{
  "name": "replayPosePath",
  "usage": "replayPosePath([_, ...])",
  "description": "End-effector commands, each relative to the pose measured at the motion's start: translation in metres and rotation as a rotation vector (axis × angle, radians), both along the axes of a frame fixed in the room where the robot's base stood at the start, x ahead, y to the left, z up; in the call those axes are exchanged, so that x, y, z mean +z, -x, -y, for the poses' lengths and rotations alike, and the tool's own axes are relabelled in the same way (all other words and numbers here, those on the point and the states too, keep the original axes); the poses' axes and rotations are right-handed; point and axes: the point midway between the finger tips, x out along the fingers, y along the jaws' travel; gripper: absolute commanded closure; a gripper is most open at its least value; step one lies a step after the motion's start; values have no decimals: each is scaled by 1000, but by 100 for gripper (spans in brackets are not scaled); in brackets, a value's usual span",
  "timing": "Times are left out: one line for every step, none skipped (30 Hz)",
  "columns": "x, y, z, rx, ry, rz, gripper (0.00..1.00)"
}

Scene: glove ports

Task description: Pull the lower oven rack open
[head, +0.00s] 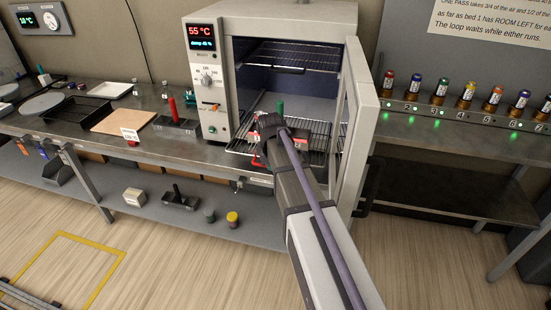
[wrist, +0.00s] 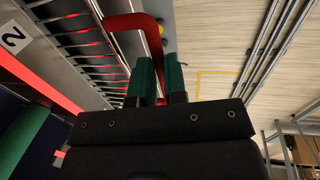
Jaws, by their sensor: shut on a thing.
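The oven (head: 228,72) stands on the bench with its door (head: 360,95) swung open to the right. Its lower rack (head: 322,128) is a wire shelf that appears to stick out a little at the front. A red handle (head: 256,162) shows at the rack's front; in the wrist view the red handle (wrist: 133,21) is a bent bar beside the rack wires (wrist: 75,40). My gripper (wrist: 159,65) has its green fingers shut on one leg of this handle. In the head view my arm hides the fingers and part of the rack.
The upper rack (head: 300,57) is inside the oven. A green upright thing (head: 280,108) and red numbered items stand at the lower rack. A wooden board (head: 124,121) lies left of the oven. Bottles (head: 440,92) line the right bench.

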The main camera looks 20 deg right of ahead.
Motion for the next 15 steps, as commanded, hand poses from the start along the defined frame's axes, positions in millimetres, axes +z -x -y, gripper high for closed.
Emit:
replayPosePath([0, 1, -1, 0, 1, -1, 100])
replayPosePath([0, 2, -1, 0, 1, -1, 100])
replayPosePath([0, 2, -1, 0, 0, -1, 100])
replayPosePath([0, 2, -1, 0, 0, -1, 100])
replayPosePath([0, 2, -1, 0, 0, -1, 100])
replayPosePath([0, 2, -1, 0, 0, -1, 100])
replayPosePath([0, 2, -1, 0, 0, -1, 100])
replayPosePath([0, 1, -1, 0, 0, -1, 100])
replayPosePath([0, 1, -1, 0, 0, -1, 100])
replayPosePath([0, 1, -1, 0, 0, -1, 100])
replayPosePath([0, 1, -1, 0, 0, -1, 100])
replayPosePath([0, 1, -1, 0, 0, -1, 84])
replayPosePath([0, 1, -1, 0, 0, -1, 81])
replayPosePath([0, 1, -1, 0, 0, -1, 78])
replayPosePath([0, 1, -1, 0, 1, -1, 74])
